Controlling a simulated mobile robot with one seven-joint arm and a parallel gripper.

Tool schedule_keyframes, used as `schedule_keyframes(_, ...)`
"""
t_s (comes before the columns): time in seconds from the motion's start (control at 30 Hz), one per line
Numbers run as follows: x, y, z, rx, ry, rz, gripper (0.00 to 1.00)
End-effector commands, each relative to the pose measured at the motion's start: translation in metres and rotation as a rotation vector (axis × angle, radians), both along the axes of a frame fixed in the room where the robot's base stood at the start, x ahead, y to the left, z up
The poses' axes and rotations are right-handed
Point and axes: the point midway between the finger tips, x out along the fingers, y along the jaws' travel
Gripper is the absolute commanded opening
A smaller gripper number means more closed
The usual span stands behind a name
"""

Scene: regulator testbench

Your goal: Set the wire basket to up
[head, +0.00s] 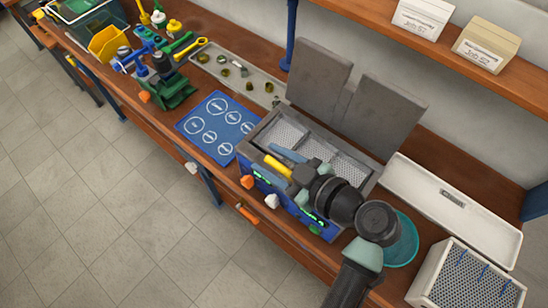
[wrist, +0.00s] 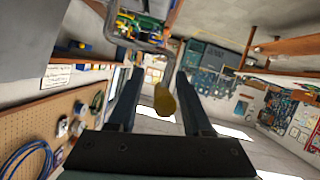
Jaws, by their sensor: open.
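The wire basket shows as pale mesh panels (head: 350,174) inside the open grey-rimmed tank of a blue bench unit (head: 258,185). The mesh sits within the rim; how deep it sits is hard to tell. A yellow grip (head: 278,167) stands at the tank's front left and seems to belong to the basket. My gripper (head: 281,172) reaches over the tank from the right, fingers on either side of the yellow grip. In the wrist view the yellow grip (wrist: 165,100) lies between my open fingers (wrist: 158,82), apparently not clamped. My wrist hides part of the tank.
Two grey lids (head: 378,112) stand raised behind the tank. A blue mat (head: 217,124) and a tray of small parts (head: 235,77) lie left. A teal bowl (head: 405,245), a white tray (head: 450,205) and a perforated box (head: 465,280) are at right. A shelf (head: 400,30) overhangs the back.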

Motion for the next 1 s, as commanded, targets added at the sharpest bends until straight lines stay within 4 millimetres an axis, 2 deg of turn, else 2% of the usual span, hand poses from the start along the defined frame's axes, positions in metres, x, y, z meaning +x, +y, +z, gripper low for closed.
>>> schedule_keyframes(0.27,-0.003,-0.004,0.0,0.0,0.002,0.0,0.5)
schedule_keyframes(0.37,-0.011,-0.014,0.003,-0.001,-0.001,-0.003,0.5)
schedule_keyframes(0.73,-0.059,-0.07,0.033,-0.002,-0.003,-0.004,0.5)
schedule_keyframes(1.0,-0.077,-0.09,0.047,-0.001,-0.001,-0.001,0.5)
